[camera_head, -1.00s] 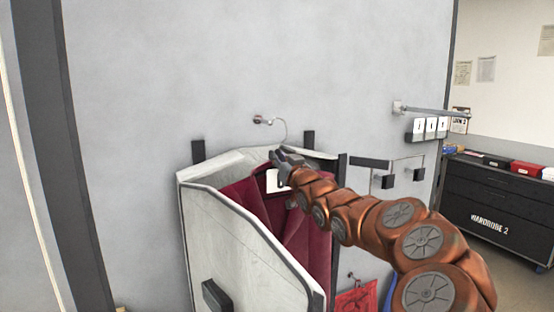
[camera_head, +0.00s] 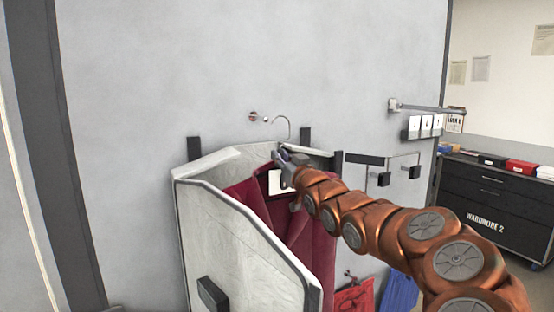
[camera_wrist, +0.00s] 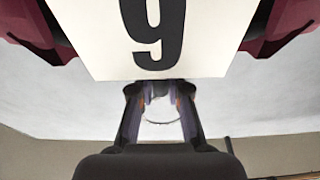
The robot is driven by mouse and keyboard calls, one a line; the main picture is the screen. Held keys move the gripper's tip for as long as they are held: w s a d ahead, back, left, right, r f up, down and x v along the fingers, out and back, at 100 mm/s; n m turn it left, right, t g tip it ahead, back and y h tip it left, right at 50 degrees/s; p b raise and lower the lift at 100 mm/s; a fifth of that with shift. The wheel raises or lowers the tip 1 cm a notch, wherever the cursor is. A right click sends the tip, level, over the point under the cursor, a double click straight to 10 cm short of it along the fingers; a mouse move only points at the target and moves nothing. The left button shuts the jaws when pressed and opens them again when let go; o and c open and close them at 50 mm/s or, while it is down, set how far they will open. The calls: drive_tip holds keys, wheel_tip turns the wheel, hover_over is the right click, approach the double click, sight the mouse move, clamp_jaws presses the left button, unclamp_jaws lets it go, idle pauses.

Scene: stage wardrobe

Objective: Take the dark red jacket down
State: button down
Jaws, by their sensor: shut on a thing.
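The dark red jacket (camera_head: 312,245) hangs upright on a hanger, partly inside a pale open-topped bay. A white tag lies at its collar (camera_head: 275,182); in the wrist view the tag (camera_wrist: 110,45) reads 9, with red cloth (camera_wrist: 290,25) beside it. My gripper (camera_head: 281,156) is shut on the hanger at the base of its wire hook (camera_head: 289,127). The hook stands right of the wall peg (camera_head: 254,117) and looks apart from its tip. In the wrist view my fingers (camera_wrist: 160,90) close just below the tag. The jacket's lower part is hidden by the bay's side panel.
The bay's pale side panel (camera_head: 235,240) stands close left of the jacket. At right are small wall hooks (camera_head: 384,178), a rail (camera_head: 430,107) with number cards, and red (camera_head: 354,298) and blue (camera_head: 398,293) cloths below. A black cabinet (camera_head: 490,205) stands farther right.

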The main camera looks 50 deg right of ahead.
drive_tip(key=shift+r+b+v, duration=0.15)
drive_tip(key=shift+b+v, duration=0.05)
drive_tip(key=shift+v, duration=0.75)
drive_tip(key=shift+r+b+v, duration=0.15)
drive_tip(key=shift+r+v, duration=0.05)
drive_tip(key=shift+v, duration=0.75)
drive_tip(key=r+p+v, duration=0.1)
drive_tip(key=p+v, duration=0.1)
drive_tip(key=v, duration=0.6)
drive_tip(key=shift+r, duration=0.3)
